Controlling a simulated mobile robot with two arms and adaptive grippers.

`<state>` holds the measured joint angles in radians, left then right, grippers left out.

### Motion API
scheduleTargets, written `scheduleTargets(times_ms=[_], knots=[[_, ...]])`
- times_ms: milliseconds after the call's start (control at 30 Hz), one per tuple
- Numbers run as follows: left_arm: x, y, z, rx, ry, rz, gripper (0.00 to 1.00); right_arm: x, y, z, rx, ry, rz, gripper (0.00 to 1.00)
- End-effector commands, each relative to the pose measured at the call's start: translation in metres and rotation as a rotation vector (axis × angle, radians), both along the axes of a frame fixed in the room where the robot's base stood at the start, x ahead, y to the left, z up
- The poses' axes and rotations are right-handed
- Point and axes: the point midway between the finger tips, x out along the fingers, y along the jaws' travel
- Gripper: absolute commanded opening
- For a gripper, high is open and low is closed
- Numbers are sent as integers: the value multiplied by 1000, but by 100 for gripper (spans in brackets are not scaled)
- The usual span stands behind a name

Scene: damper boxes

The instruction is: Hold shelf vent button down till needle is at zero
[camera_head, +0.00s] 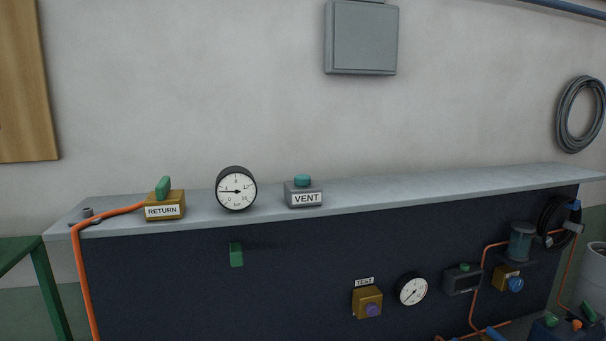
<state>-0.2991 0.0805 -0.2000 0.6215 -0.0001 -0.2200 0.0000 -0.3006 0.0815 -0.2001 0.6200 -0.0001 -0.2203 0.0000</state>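The grey VENT box (304,196) stands on the shelf (400,189). Its teal button (302,180) sticks up from the top, and nothing touches it. To its left on the shelf stands a round gauge (236,189) with a white face and a dark rim. Its needle points to the left, above the lower-left part of the scale. The scale figures are too small to read surely. Neither of my grippers shows in this view.
A brown RETURN box (165,207) with a green lever (163,187) stands left of the gauge, joined to an orange hose (84,275). The dark front panel carries a TEST box (367,303) and a second gauge (411,290). The shelf right of VENT is clear.

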Motion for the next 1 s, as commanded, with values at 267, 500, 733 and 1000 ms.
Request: scheduleTargets(times_ms=[267, 500, 733, 1000], knots=[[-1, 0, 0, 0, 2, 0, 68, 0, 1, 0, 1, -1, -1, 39], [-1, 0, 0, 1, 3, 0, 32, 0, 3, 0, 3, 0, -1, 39], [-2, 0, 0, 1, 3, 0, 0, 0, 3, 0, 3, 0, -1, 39], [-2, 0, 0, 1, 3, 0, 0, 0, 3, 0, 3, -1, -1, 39]])
